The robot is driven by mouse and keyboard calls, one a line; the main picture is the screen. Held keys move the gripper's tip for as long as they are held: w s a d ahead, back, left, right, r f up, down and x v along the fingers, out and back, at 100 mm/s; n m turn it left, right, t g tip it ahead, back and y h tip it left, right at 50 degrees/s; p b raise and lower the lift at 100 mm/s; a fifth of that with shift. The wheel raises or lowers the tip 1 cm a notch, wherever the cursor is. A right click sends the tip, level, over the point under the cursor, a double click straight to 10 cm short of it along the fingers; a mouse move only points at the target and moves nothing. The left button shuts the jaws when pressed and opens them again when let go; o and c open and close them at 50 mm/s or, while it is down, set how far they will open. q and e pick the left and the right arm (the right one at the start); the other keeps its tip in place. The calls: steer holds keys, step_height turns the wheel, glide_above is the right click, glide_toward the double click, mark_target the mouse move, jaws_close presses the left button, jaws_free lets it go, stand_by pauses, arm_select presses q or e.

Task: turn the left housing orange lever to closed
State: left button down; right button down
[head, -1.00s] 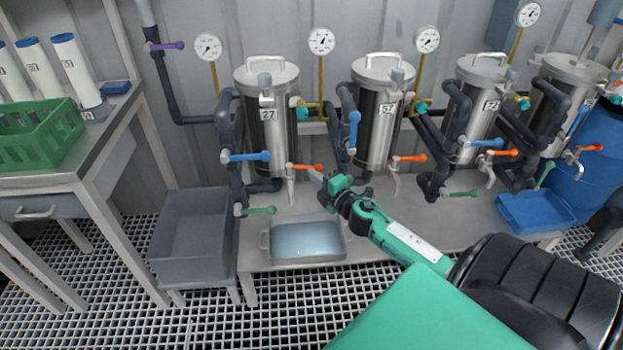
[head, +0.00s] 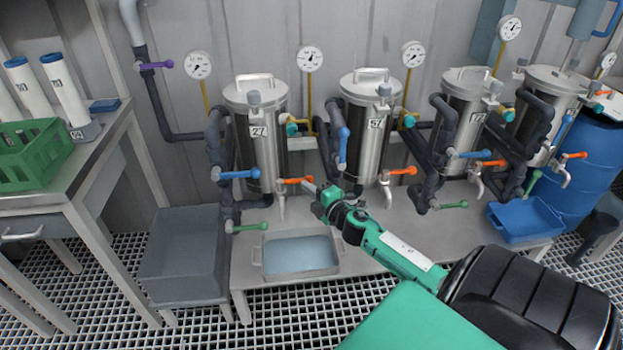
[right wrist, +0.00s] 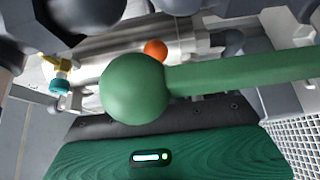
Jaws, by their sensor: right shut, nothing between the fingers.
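The left housing (head: 263,150) is a steel vessel with a tag that seems to read 27. Its orange lever (head: 293,181) sits on the tap below it and points right, about level, across the tap's spout. My right gripper (head: 308,187) is shut and empty, its narrow tip at the lever's free end; I cannot tell whether they touch. In the right wrist view a large green ball-ended lever (right wrist: 135,88) is close in front, with an orange knob (right wrist: 155,49) behind it. My left gripper is not in view.
A tray of liquid (head: 300,256) stands below the tap, with a grey bin (head: 185,255) to its left. Blue (head: 238,173) and green (head: 250,227) levers flank the left housing's pipe. More housings stand to the right, the nearest (head: 367,140) with its own orange lever (head: 403,171).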

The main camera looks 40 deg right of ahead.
steer(key=shift+s, duration=0.1)
steer(key=s, duration=1.3)
steer(key=shift+s+a, duration=0.3)
steer(key=shift+a, duration=0.1)
